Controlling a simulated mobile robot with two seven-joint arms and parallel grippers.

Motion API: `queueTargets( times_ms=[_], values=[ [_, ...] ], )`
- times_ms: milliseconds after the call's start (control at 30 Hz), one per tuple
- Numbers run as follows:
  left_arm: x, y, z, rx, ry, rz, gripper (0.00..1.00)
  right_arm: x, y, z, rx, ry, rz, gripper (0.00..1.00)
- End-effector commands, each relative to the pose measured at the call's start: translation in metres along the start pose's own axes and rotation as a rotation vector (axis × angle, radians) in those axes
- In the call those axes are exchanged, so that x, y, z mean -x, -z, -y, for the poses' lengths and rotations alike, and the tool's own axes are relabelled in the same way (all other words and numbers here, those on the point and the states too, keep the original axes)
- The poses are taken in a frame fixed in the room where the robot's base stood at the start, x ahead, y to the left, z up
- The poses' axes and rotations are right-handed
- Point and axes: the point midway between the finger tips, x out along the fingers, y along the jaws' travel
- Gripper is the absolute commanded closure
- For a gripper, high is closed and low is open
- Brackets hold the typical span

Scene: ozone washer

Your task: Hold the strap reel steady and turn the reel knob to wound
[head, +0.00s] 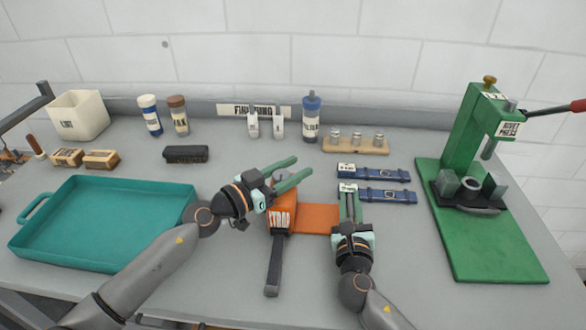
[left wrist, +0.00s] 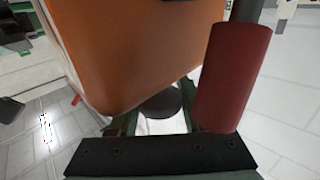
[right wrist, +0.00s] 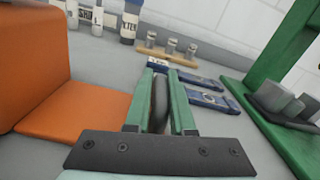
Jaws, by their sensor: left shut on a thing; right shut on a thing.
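The orange strap reel (head: 283,222), its housing marked STRAP, stands mid-bench with a flat orange plate (head: 316,219) to its right. My left gripper (head: 291,178) is at the housing's top and shut on a grey round knob (head: 281,175), mostly hidden by the fingers. In the left wrist view the housing (left wrist: 140,45) fills the top, with a dark round part (left wrist: 160,104) between the fingers. My right gripper (head: 348,195) is shut on a dark upright grip (right wrist: 160,103) beside the plate's right end. The knob's setting cannot be read.
A dark strap (head: 273,268) extends toward the front edge. A teal tray (head: 105,222) lies left. Blue straps (head: 385,195) lie right of my right gripper, near the green press (head: 480,215). Bottles and a wooden weight rack (head: 356,146) stand behind. A dark red cylinder (left wrist: 232,78) shows in the left wrist view.

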Motion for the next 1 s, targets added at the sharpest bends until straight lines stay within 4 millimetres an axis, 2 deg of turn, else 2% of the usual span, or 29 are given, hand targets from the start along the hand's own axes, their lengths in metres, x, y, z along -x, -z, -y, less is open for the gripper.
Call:
queueTargets(
  times_ms=[100, 467, 1000],
  values=[
    [0.0002, -0.0004, 0.0002, 0.0, 0.0, 0.001, 1.0, 0.0001, 0.0009, 0.0001, 0.003, 0.0, -0.001, 1.0],
    [0.0, -0.0033, -0.0001, 0.002, -0.026, 0.012, 1.0, 0.0001, 0.0009, 0.0002, 0.003, 0.0, -0.001, 1.0],
    [0.0008, -0.0051, -0.0065, 0.002, -0.262, 0.013, 1.0, 0.0002, 0.0005, -0.0001, 0.002, -0.001, 0.0, 1.0]
  ],
)
